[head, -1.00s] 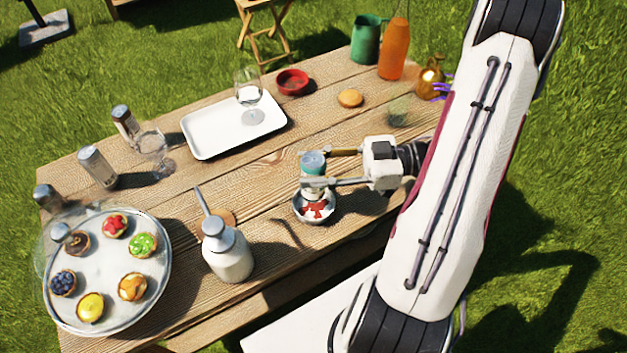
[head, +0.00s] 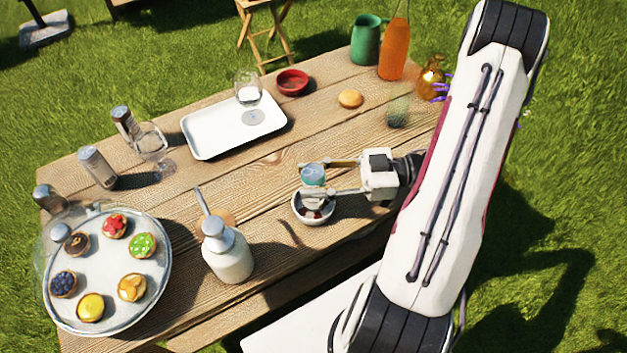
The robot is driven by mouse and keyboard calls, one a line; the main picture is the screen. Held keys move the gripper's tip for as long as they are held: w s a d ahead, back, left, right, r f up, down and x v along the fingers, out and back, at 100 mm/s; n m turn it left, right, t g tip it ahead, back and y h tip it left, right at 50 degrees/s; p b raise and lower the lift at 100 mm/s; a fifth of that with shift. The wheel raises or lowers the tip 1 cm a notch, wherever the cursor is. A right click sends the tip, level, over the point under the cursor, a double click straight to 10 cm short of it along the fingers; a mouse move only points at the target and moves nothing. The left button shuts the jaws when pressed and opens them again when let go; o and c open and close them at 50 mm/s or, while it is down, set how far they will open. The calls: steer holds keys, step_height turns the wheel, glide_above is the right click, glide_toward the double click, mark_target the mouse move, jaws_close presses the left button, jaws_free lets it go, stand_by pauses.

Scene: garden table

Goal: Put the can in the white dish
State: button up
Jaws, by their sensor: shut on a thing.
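The can (head: 312,175), with a blue-green top, is between the fingers of my gripper (head: 309,178). My gripper is shut on it and reaches in from the right. The can is upright, directly over a small round white dish (head: 299,212) with dark and reddish colour inside. The can's lower part is hidden by the near finger and the dish's rim, so I cannot tell whether it touches the dish's bottom.
A white tray (head: 205,138) with a glass (head: 248,92) lies behind. A red bowl (head: 292,82) and biscuit (head: 350,98) are further back. Wood between is clear.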

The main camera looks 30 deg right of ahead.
steer(key=shift+f, duration=0.55)
steer(key=shift+f, duration=0.15)
steer(key=o, duration=1.3)
steer(key=v, duration=1.2)
